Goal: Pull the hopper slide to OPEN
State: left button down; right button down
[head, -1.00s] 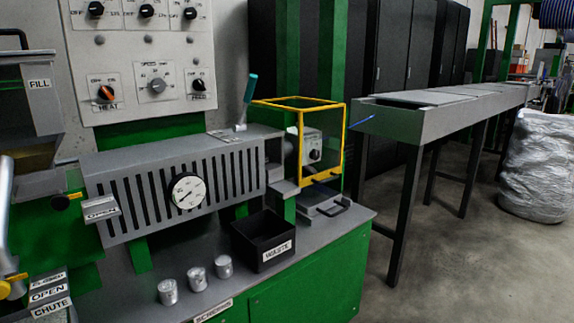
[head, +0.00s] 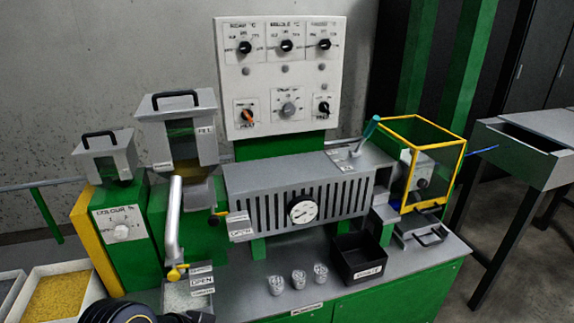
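The hopper (head: 178,128) is a grey box with a black lid handle, a dark window and a FILL label, standing left of the control panel. Below it, the hopper slide shows as a small black knob (head: 213,220) on a short yellow rod. The knob is just left of a plate marked OPEN (head: 240,228), at the left end of the slotted barrel cover. Any other lettering on that plate is too small to read. Neither gripper is in view. A dark rounded part at the bottom left edge looks like a piece of my arm.
A bent grey pipe (head: 173,220) with a yellow handle (head: 177,273) stands left of the knob, near a second OPEN plate (head: 202,281). Several metal cups and a black WASTE bin (head: 359,259) stand on the bench. A yellow-framed guard (head: 429,163) is at right.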

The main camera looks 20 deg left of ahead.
aim_at(199, 200)
jog(key=u, duration=1.3)
